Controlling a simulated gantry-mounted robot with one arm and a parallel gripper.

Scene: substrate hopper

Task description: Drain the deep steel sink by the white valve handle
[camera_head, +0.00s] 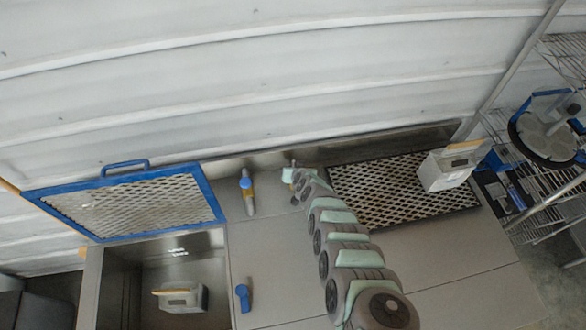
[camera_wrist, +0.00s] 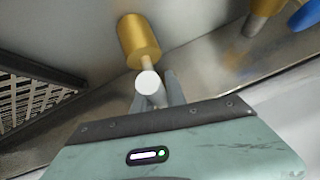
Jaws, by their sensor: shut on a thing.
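The white valve handle (camera_wrist: 148,82) is a small round white knob on a thin stem from a brass valve body (camera_wrist: 138,40) in the wrist view. My gripper (camera_wrist: 155,92) is shut on the handle, one grey finger on each side. In the head view my gripper (camera_head: 291,176) is at the back of the steel counter, and my arm hides most of the valve there. The deep steel sink (camera_head: 118,276) is at the lower left. A white container (camera_head: 183,299) with a tan top is inside it; I cannot tell whether there is liquid.
A blue-framed mesh screen (camera_head: 212,192) is raised behind the sink. A blue-handled brass valve (camera_head: 247,190) stands left of my gripper, and a blue handle (camera_head: 242,298) is beside the sink. A white box (camera_head: 446,172) sits on the mesh grate (camera_head: 385,180) at right.

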